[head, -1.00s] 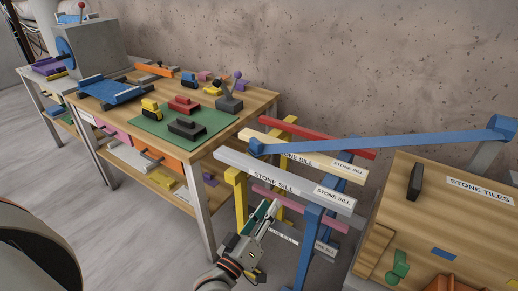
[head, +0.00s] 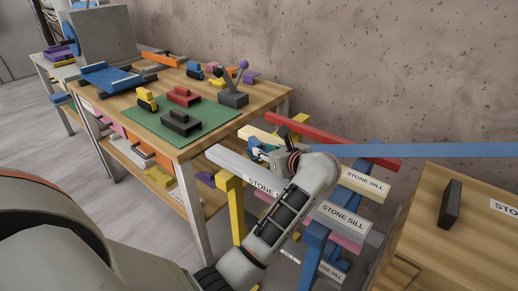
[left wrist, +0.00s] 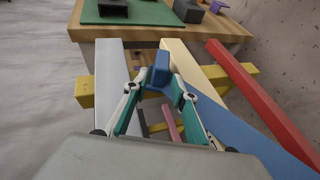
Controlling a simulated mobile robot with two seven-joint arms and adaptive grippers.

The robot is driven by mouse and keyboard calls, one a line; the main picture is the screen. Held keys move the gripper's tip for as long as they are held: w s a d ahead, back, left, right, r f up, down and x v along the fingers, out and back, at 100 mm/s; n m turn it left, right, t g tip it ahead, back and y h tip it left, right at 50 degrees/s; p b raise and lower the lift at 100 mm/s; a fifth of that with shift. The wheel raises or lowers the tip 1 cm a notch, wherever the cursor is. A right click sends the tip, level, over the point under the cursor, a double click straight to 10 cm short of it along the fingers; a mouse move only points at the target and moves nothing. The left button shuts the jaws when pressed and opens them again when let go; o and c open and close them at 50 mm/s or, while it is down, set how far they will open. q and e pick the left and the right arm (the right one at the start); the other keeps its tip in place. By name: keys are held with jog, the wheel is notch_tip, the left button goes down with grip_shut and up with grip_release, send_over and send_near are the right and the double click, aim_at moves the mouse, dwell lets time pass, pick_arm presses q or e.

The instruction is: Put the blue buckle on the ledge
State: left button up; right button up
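The blue buckle (left wrist: 160,68) is a small blue block at the end of a long blue strap (head: 430,150). In the left wrist view it sits between my fingertips, above the gap between a grey and a cream sill. My left gripper (head: 262,152) reaches over the sill rack; its fingers (left wrist: 155,86) stand apart on either side of the buckle, with a gap showing at the left finger. In the head view my wrist mostly hides the buckle. A small wooden step on the tile crate (head: 398,270) may be the ledge; I cannot tell for certain. My right gripper is not in view.
The rack holds grey (head: 232,163), cream and red (head: 335,136) sills on yellow and blue supports. A wooden workbench (head: 215,135) with a green mat and several toy-like parts stands behind left. A dark upright block (head: 450,204) stands on the crate.

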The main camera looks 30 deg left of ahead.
pick_arm(q)
jog(key=x, duration=0.7)
jog(key=shift+w+a+f+b, duration=0.1)
jog(key=shift+w+a+b, duration=0.15)
jog(key=shift+b, duration=0.15)
jog(key=shift+d, duration=0.1)
jog(key=shift+c, duration=0.2)
grip_shut()
